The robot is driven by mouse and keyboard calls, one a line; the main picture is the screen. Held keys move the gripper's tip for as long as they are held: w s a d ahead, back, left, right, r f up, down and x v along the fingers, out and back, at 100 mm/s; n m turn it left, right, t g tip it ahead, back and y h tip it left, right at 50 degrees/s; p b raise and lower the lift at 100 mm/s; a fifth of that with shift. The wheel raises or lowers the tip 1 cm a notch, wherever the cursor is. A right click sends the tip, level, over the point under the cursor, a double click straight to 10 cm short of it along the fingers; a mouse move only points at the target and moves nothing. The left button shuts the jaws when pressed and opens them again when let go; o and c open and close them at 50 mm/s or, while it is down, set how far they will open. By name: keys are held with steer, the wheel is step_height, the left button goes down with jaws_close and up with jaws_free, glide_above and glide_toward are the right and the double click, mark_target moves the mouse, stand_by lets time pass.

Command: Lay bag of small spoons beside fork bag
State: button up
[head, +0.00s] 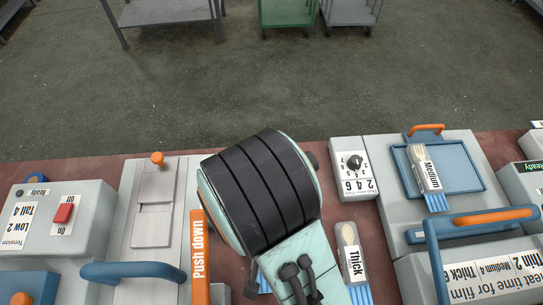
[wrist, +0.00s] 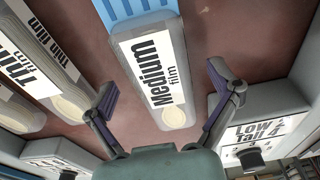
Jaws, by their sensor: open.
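In the wrist view, a clear bag labelled "Medium film" (wrist: 152,70) lies on the reddish surface, with a pale spoon bowl showing at its near end and a blue far end. My gripper (wrist: 166,95) is open and empty, with a finger on either side of this bag's near part; I cannot tell how high above it. Two more bags with spoon bowls, one labelled "Thin" (wrist: 22,68), lie to the left. In the head view, my arm hides the fingers. A bag labelled "Thick" (head: 349,240) lies right of my arm. I cannot identify a fork bag.
A blue tray (head: 470,165) at the right holds a bag labelled "Medium" (head: 427,168). A dial box (head: 353,180) stands left of it. An orange "Push down" bar (head: 199,262) and a switch box (head: 60,225) are left.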

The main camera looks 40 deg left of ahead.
steer(key=shift+f, duration=0.25)
steer(key=shift+c, duration=0.3)
steer(key=c, duration=1.1)
steer(key=shift+r, duration=0.1)
